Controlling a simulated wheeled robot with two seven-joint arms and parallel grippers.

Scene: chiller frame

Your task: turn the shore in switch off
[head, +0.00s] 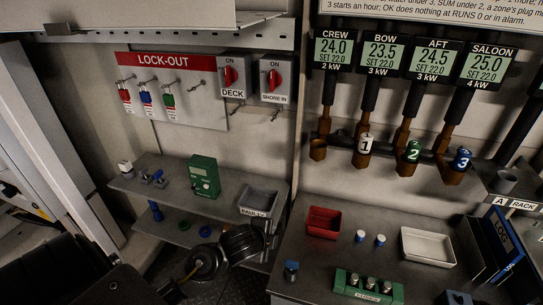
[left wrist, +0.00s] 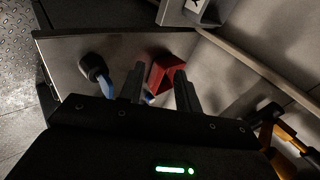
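The SHORE IN switch (head: 277,80) is a grey box on the wall with a red knob. Its knob stands roughly upright, under the ON mark. The similar DECK switch (head: 232,76) is just left of it, also with a red knob near ON. My left arm comes in at the lower left of the head view, well below the switches; its fingers cannot be made out there. In the left wrist view my left gripper (left wrist: 160,92) has its two fingers apart with a gap between them, over the bench. No switch shows clearly in that view. My right gripper is not in view.
A red LOCK-OUT board (head: 163,62) with several hanging padlocks is left of the switches. Below is a shelf with a green box (head: 204,176) and a grey FAULTY tray (head: 258,202). The bench holds a red tray (head: 324,221), also in the left wrist view (left wrist: 166,72). A vertical post edge (head: 301,110) is right of SHORE IN.

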